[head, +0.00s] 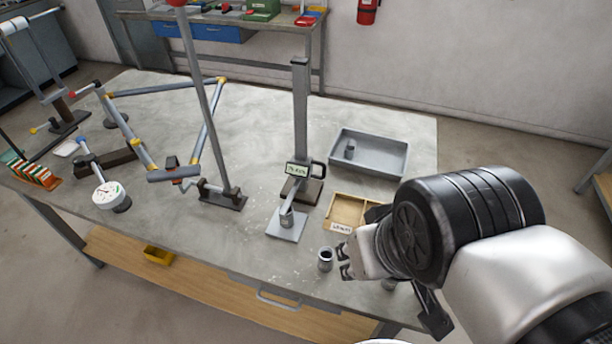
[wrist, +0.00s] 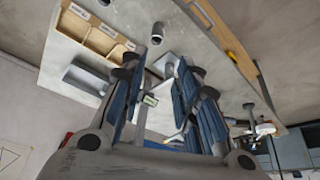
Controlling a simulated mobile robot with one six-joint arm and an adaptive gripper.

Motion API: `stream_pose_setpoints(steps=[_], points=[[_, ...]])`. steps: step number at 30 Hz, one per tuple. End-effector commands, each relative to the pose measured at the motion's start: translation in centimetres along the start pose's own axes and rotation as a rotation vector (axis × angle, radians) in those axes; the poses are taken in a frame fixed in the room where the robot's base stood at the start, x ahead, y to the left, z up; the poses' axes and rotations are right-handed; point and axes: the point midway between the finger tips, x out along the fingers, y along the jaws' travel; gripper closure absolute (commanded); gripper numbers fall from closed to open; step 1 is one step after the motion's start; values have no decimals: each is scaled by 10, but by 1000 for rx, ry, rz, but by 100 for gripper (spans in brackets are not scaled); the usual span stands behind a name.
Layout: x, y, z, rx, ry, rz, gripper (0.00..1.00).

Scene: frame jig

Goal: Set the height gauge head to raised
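The height gauge has a tall grey column (head: 300,105) standing on the bench. Its head (head: 298,169), with a digital display and a dark handle loop on the right, sits low on the column, just above a short metal cylinder (head: 287,217) on a pale plate (head: 287,228). My gripper (head: 344,262) is to the right and in front of the gauge, apart from its head. In the wrist view, my gripper's (wrist: 158,62) two fingers are spread with nothing held between them. The small gauge display (wrist: 150,99) shows between them, partly hidden.
A metal cylinder (head: 325,259) stands close left of my gripper. A wooden divided box (head: 346,211) and a grey tray (head: 368,153) lie right of the gauge. A tall slanted post (head: 206,100) and a tube frame (head: 211,130) stand to the left.

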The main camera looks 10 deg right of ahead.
Motion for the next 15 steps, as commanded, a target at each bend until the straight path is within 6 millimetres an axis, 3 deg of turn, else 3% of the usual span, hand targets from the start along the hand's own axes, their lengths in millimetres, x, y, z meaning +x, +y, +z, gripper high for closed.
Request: stream_pose_setpoints(steps=[7,15], points=[[13,-11,4,117,-151,-72,70],[44,-47,-7,523,-528,-341,70]])
